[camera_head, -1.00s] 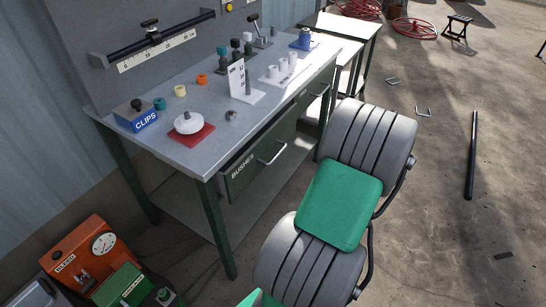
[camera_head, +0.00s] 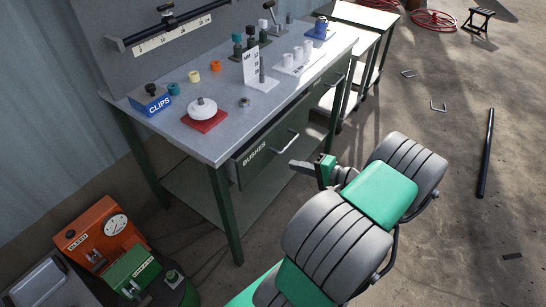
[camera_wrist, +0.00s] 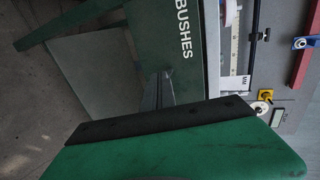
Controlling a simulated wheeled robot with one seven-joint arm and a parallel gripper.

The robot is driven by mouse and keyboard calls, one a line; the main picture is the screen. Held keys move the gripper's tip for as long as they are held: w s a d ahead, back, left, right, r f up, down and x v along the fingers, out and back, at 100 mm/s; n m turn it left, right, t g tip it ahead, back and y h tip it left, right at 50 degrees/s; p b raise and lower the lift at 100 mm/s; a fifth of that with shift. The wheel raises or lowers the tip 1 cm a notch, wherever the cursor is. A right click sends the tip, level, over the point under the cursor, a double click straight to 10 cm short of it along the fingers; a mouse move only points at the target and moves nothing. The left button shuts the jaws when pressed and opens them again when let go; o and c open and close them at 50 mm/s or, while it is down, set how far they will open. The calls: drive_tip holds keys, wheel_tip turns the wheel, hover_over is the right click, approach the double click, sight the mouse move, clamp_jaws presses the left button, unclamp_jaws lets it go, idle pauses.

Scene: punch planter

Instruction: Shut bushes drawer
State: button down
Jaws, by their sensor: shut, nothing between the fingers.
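The dark green bushes drawer (camera_head: 256,158) is under the grey bench top, with a white BUSHES label and a pale bar handle (camera_head: 287,144). Its front appears to stand a little out from the bench, with a dark gap along its top edge. My gripper (camera_head: 294,165) is shut and empty, just in front of and below the handle, its fingers pointing at the drawer. In the wrist view the drawer front (camera_wrist: 160,35) is ahead of the fingers (camera_wrist: 158,90). Whether they touch it cannot be told.
The bench top (camera_head: 215,145) holds a blue CLIPS box (camera_head: 150,104), a red plate with a white disc (camera_head: 204,118), coloured rings and white cylinders. A second dark drawer is farther right. Orange and green machines (camera_head: 103,228) stand lower left.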

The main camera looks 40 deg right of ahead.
sight(265, 155)
drive_tip(key=x, duration=0.6)
drive_tip(key=r+x, duration=0.1)
drive_tip(key=x, duration=0.3)
drive_tip(key=shift+w+r, duration=0.1)
drive_tip(key=shift+w, duration=0.05)
